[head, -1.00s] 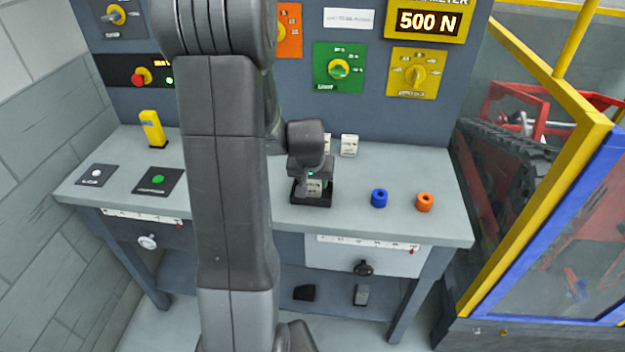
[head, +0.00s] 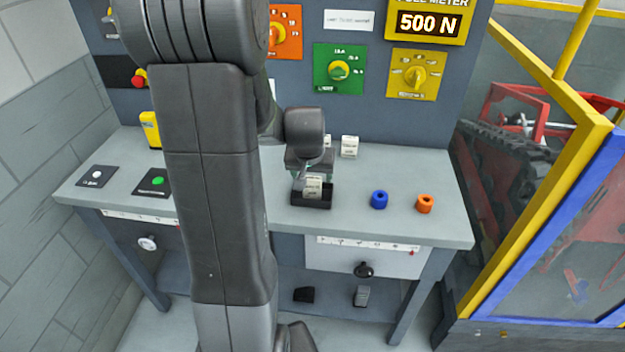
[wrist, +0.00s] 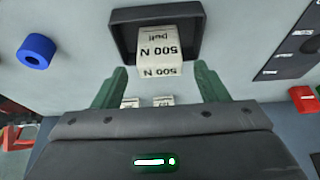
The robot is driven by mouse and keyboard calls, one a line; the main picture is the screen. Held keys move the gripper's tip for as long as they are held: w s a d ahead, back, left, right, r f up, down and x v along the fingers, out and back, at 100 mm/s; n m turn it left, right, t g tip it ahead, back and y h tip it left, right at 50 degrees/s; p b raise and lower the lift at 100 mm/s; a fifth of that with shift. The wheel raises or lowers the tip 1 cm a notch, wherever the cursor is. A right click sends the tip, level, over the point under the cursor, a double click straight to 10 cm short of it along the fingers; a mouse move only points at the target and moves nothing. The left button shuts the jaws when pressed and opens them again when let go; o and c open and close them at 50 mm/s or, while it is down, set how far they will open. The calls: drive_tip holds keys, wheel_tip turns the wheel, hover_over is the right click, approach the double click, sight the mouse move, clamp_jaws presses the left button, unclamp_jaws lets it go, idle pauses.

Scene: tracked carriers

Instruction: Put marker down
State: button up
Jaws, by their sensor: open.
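The marker (head: 313,187) is a small white block. It sits in a black open tray (head: 326,203) on the bench, and its print "500 N pull" reads upside down in the wrist view (wrist: 168,45). The tray's dark rim also shows in the wrist view (wrist: 120,32). My gripper (wrist: 160,84) is open, with its two green fingers spread wide and nothing between the tips. The fingertips are apart from the marker, just on the panel side of it. In the head view, my wrist hides most of the fingers.
Two more white blocks, one clear in the head view (head: 349,146), stand near the back panel. A blue ring (head: 379,199) and an orange ring (head: 424,204) lie right of the tray. A yellow block (head: 150,130) stands at left, partly behind my arm.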

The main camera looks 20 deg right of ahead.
drive_tip(key=v, duration=0.7)
drive_tip(key=shift+r, duration=0.3)
drive_tip(key=shift+s+a, duration=0.1)
idle(0.8)
